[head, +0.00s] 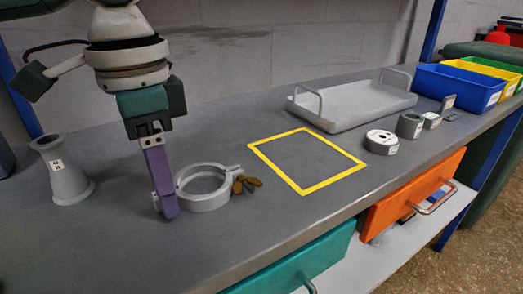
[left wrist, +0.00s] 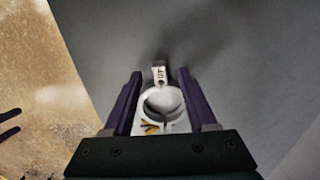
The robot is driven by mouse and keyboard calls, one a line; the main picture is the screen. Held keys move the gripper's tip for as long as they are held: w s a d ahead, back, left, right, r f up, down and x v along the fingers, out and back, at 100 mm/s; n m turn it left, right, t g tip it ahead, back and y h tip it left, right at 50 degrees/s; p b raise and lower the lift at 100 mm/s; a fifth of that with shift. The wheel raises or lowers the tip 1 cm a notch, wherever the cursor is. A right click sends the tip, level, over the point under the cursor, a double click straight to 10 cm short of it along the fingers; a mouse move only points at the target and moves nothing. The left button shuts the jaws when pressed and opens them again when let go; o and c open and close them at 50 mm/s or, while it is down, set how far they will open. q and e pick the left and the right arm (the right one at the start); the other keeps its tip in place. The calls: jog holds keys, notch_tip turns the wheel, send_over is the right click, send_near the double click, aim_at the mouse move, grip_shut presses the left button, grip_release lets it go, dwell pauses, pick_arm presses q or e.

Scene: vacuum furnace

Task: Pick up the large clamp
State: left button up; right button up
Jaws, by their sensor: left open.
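The large clamp, a light grey ring (head: 208,202) with a small lug on its right side, lies flat on the grey bench in the head view. My left gripper (head: 166,212) points down with purple fingers close to the ring's left side. In the left wrist view the left gripper (left wrist: 159,74) is open, and the clamp (left wrist: 160,79) appears between its two fingers, with a labelled tab at the far end. I cannot tell whether a finger touches the ring. Two dark purple prongs at the left wrist view's left edge may be my right gripper (left wrist: 9,124).
Several brown pieces (head: 247,184) lie right beside the clamp. A grey flared funnel (head: 67,180) stands to the left. A yellow square outline (head: 345,180) marks clear bench, with a handled tray (head: 345,117) behind it. Teal (head: 300,262) and orange (head: 405,195) drawers stand out at the bench front.

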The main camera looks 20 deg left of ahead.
pick_arm(q)
jog(key=shift+f, duration=0.2)
grip_shut()
dwell(0.3)
